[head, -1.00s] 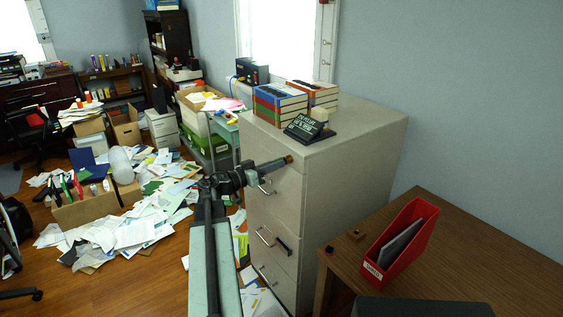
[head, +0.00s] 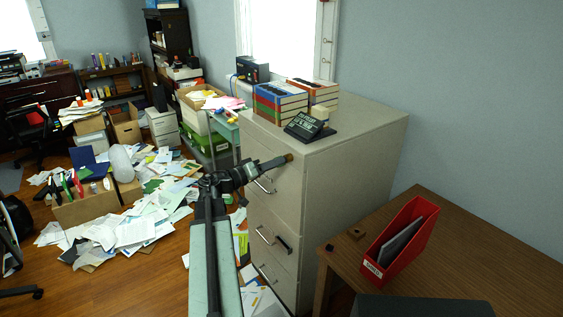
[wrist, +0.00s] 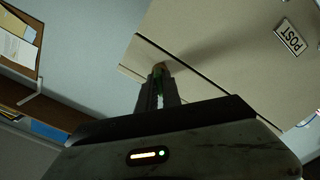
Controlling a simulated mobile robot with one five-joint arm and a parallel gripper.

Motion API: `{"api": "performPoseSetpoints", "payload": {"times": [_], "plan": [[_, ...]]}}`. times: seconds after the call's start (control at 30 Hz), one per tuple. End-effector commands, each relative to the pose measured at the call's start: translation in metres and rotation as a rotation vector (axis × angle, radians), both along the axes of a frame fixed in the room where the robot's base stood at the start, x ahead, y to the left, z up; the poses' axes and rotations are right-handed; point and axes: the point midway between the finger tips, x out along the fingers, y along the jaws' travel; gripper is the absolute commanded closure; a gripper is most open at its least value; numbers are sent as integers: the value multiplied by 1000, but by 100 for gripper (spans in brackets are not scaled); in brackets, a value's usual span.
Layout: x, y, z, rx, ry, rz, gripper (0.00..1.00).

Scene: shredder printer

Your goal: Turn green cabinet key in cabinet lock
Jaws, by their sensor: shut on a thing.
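The beige filing cabinet (head: 355,175) stands in the middle of the head view, with its drawer front facing left. My gripper (head: 289,157) is at the upper right corner of the top drawer front. The fingertips meet a small brassy round piece, which looks like the cabinet lock (wrist: 159,66), at the cabinet face. How deep the key sits in the lock is hidden by the fingers.
Books (head: 281,103) and a small dark sign (head: 305,127) stand on the cabinet top. A brown desk (head: 470,255) with a red file holder (head: 402,243) is at the right. Papers and boxes cover the floor at the left.

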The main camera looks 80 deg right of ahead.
Motion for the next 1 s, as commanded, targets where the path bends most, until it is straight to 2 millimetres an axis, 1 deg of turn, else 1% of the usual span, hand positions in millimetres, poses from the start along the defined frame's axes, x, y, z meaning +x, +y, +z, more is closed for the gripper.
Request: {"api": "performPoseSetpoints", "payload": {"times": [0.07, 0.33, 0.43, 0.67, 0.77, 0.8, 0.87, 0.9, 1.0], "plan": [[0, 0, 0, 22, 19, -1, 100], [0, 1, 0, 343, 317, -1, 100], [-1, 1, 0, 383, 355, -1, 100], [-1, 1, 0, 390, 361, -1, 100], [-1, 1, 0, 471, 436, -1, 100], [-1, 1, 0, 487, 451, -1, 88], [-1, 1, 0, 483, 448, -1, 72], [-1, 1, 0, 483, 448, -1, 66], [-1, 1, 0, 482, 448, 0, 66]]}}
